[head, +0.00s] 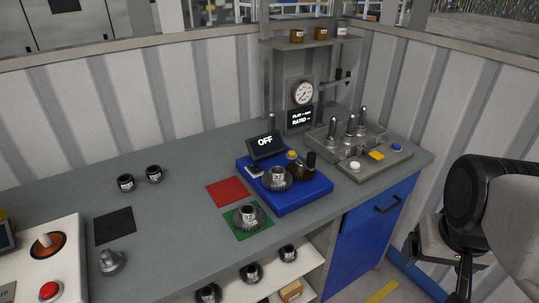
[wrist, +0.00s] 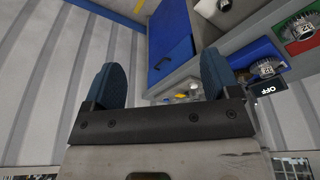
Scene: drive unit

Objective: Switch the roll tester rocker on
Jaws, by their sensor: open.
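The roll tester is a blue unit (head: 305,197) on the bench, with a dark display (head: 265,145) reading OFF. A small pale switch (head: 254,172), which looks like the rocker, sits just below the display; its tilt is too small to tell. A gear (head: 277,179) is mounted on the unit, beside a yellow knob (head: 292,154). My gripper is off the bench's right end, well apart from the tester. In the wrist view my gripper (wrist: 158,80) is open with nothing between its two blue fingers. The tester's blue base (wrist: 253,58) and OFF display (wrist: 267,87) show there at the right.
A grey fixture (head: 362,150) with upright pins stands right of the tester. A green mat (head: 235,229) with a gear and an empty red mat (head: 227,191) lie at its left. A gauge post (head: 302,93) and shelf (head: 310,42) rise behind. The blue cabinet (head: 370,235) is below.

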